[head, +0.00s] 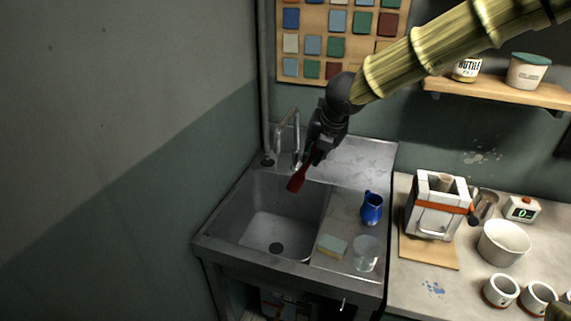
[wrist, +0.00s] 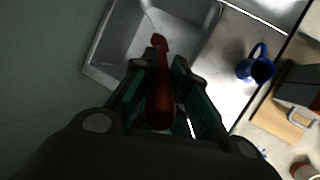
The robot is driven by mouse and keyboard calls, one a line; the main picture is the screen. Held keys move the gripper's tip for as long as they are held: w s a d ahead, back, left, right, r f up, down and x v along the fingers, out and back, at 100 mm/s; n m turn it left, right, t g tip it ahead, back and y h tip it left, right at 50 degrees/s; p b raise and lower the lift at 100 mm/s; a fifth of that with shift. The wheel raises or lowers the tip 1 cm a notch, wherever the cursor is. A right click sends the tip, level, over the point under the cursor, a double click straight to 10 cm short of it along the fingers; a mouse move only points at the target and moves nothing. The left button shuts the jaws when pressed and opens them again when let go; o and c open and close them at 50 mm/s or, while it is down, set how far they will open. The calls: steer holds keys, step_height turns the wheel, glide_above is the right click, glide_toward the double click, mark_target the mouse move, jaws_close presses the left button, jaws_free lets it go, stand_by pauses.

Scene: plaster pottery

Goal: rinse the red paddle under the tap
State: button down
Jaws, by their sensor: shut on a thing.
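The red paddle (head: 298,179) is in my gripper (head: 317,155), which is shut on it. In the head view the paddle hangs tilted down to the left, over the back right part of the sink basin (head: 255,215). The tap (head: 290,128) stands at the back of the sink, just left of my gripper; I cannot tell whether water runs. In the wrist view the red paddle (wrist: 160,85) lies between the fingers of my gripper (wrist: 155,72) and points up toward the basin (wrist: 125,45). The paddle's gripped part is partly hidden by the fingers.
A blue jug (head: 371,208), a sponge (head: 332,246) and a clear glass (head: 366,254) stand on the drainboard right of the basin. A white machine (head: 436,205) and a white bowl (head: 503,243) stand on the counter. A wall is close on the left.

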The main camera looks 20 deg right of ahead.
steer(key=s+r+p, duration=0.1)
steer(key=s+r, duration=0.1)
steer(key=s+d+r+p, duration=0.1)
steer(key=s, duration=0.1)
steer(key=shift+s+r, duration=0.2)
steer(key=shift+r, duration=0.15)
stand_by(0.7)
